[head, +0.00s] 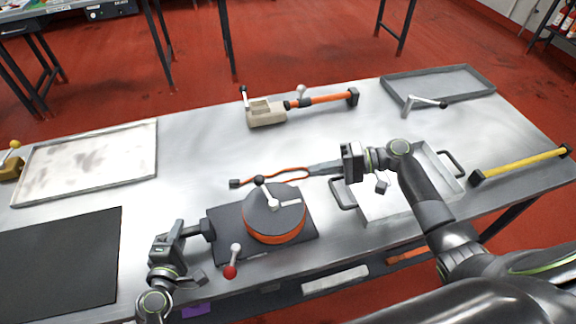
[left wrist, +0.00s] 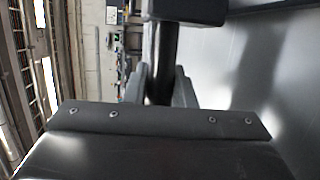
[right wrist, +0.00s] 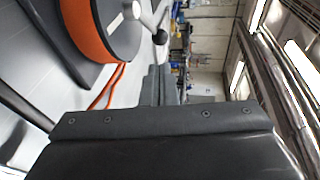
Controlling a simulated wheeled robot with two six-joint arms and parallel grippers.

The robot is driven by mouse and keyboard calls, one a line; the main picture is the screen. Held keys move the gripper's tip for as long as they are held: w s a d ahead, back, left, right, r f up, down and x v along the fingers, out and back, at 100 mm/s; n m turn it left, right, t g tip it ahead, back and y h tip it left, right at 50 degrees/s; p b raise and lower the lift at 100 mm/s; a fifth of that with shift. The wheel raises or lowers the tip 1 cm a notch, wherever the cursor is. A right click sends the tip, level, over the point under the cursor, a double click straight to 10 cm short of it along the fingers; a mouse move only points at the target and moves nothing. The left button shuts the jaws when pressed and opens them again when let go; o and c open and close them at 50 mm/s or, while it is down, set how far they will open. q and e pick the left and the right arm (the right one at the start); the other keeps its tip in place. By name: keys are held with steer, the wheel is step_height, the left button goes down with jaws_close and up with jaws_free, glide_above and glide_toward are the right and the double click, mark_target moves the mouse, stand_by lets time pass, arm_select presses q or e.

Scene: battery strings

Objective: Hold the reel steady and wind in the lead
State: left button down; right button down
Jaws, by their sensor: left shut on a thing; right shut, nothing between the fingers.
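The reel (head: 274,208) has a dark round top and an orange band of lead, and stands on a dark base plate (head: 229,222). A pale crank with a black knob (head: 259,180) lies across its top. The free orange lead (head: 285,170) loops behind the reel, with a dark plug (head: 235,183) at its left end. My left gripper (head: 194,232) is shut on a dark handle (left wrist: 161,62) at the plate's left side. My right gripper (head: 312,170) is shut and empty, its tips close by the lead's loop; the right wrist view shows the reel's orange band (right wrist: 90,28) beside it.
A metal tray with handles (head: 346,194) lies under my right arm. A beige clamp with an orange bar (head: 267,113) stands behind. A red-knobbed lever (head: 231,271) is at the plate's front. A yellow bar (head: 520,165) lies right; a black mat (head: 60,262) lies left.

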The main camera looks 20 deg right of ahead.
mark_target(264, 179)
steer(key=x, duration=1)
steer(key=shift+a+f, duration=0.1)
steer(key=shift+a, duration=0.2)
steer(key=shift+w+a+n+g, duration=0.25)
steer(key=shift+n+g, duration=0.35)
steer(key=shift+g, duration=0.2)
steer(key=shift+w+a+n+g, duration=0.1)
steer(key=shift+a+n+g, duration=0.4)
steer(key=shift+n+g, duration=0.45)
steer(key=shift+a+g, duration=0.45)
steer(key=shift+a, duration=0.6)
steer(key=shift+s+a, duration=0.25)
steer(key=shift+a, duration=0.3)
steer(key=shift+s+a, duration=0.25)
steer(key=shift+a, duration=0.3)
steer(key=shift+s+a, duration=0.8)
steer(key=shift+s, duration=0.15)
steer(key=n+g, duration=0.1)
steer(key=s+n+g, duration=0.1)
steer(key=shift+a+g, duration=0.2)
steer(key=shift+g, duration=0.2)
steer(key=shift+s+n+g+h, duration=0.3)
steer(key=shift+n+g, duration=0.45)
steer(key=shift+g, duration=0.05)
steer(key=shift+s+n+g+h, duration=0.25)
steer(key=shift+n+g+h, duration=0.25)
steer(key=shift+g, duration=0.4)
